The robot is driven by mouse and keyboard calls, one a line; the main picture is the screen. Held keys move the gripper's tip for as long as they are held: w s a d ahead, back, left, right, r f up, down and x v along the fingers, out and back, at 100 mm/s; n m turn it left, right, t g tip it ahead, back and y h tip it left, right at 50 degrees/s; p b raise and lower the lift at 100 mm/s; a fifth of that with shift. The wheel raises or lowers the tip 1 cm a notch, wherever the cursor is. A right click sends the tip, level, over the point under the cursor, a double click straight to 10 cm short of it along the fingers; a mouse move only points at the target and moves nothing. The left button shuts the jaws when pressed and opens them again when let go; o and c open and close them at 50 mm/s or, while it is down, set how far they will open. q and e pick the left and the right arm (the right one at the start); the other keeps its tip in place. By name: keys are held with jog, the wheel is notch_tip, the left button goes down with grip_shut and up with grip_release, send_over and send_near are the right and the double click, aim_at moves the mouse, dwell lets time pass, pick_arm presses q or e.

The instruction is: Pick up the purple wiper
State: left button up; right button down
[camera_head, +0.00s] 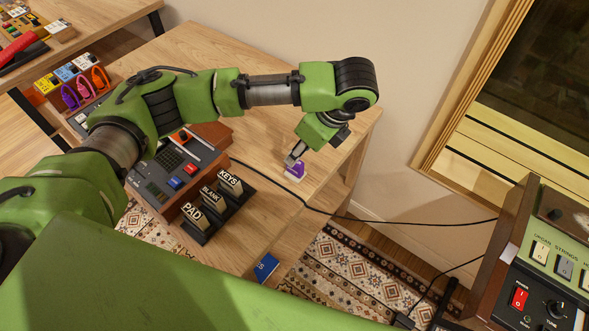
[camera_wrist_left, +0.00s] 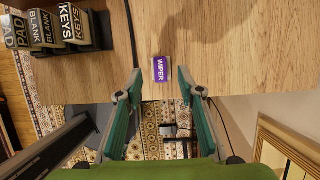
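The purple wiper (camera_head: 294,170) sits on the wooden table near its front right edge. In the left wrist view the wiper (camera_wrist_left: 160,68) shows a purple face lettered WIPER and a pale side. My left gripper (camera_head: 291,158) comes down over it in the head view and partly covers it. In the left wrist view my left gripper (camera_wrist_left: 163,85) has its two fingers spread wide, with the wiper just beyond the tips, between their lines. Nothing is held. My right gripper is not in view.
A rack with KEYS, BLANK and PAD blocks (camera_head: 209,203) stands left of the wiper, beside a control unit (camera_head: 170,170). A black cable (camera_head: 340,216) runs past the wiper. A blue item (camera_head: 263,268) lies near the table's front edge. Bare wood (camera_head: 215,55) lies behind.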

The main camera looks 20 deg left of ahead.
aim_at(295, 168)
pick_arm(q)
jog(key=shift+d+x, duration=0.15)
jog(key=shift+x, duration=1.4)
jog(key=shift+d+x, duration=0.15)
jog(key=shift+x, duration=1.35)
jog(key=shift+s+f, duration=0.1)
grip_shut()
